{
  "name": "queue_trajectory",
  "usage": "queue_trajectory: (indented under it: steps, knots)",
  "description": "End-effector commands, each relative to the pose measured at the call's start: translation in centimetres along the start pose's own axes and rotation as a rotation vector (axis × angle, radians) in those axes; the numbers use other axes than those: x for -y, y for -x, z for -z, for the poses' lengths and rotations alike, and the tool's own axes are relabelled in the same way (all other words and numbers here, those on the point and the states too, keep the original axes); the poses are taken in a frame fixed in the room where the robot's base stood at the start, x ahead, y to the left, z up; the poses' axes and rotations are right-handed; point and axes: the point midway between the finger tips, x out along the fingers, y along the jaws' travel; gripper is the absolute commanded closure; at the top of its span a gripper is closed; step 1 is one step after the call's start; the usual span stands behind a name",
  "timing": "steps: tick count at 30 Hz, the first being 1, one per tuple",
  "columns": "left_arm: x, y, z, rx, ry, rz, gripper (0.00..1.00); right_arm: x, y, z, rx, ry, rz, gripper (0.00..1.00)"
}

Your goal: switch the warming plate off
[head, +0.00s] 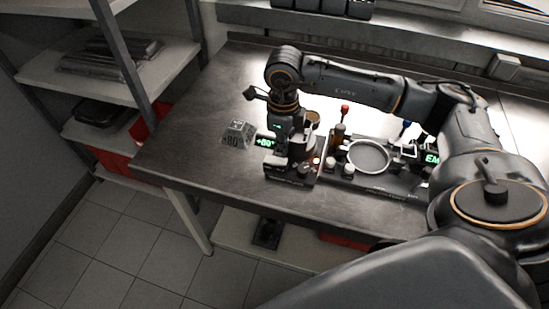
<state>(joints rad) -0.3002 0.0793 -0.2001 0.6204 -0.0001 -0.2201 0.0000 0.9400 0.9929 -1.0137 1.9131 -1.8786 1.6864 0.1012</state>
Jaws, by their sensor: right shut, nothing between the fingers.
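The warming plate appears to be the small dark unit (287,176) near the front edge of the metal bench. A green display reading about +80° (265,142) shows at its left. A small orange light (316,161) glows at its right, and dark knobs (304,170) sit along its front. My right gripper (298,160) points down directly over this unit, shut and empty. It hides much of the unit's top. I cannot tell whether its fingertips touch a knob or switch. My left gripper is not in view.
A tray holds a round ring-shaped dish (368,156), with white-capped knobs and a red-topped bottle (343,117) beside it. A green display (432,159) shows at right. The bench's left end is clear.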

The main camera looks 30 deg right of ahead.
Motion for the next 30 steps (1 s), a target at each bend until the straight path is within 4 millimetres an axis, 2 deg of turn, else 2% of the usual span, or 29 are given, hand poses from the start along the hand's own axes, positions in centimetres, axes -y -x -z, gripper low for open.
queue_trajectory:
  steps: [30]
  knots:
    - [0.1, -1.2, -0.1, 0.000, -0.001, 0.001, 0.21, 0.0, -1.3, 0.0, 0.000, 0.000, 0.000, 1.00]
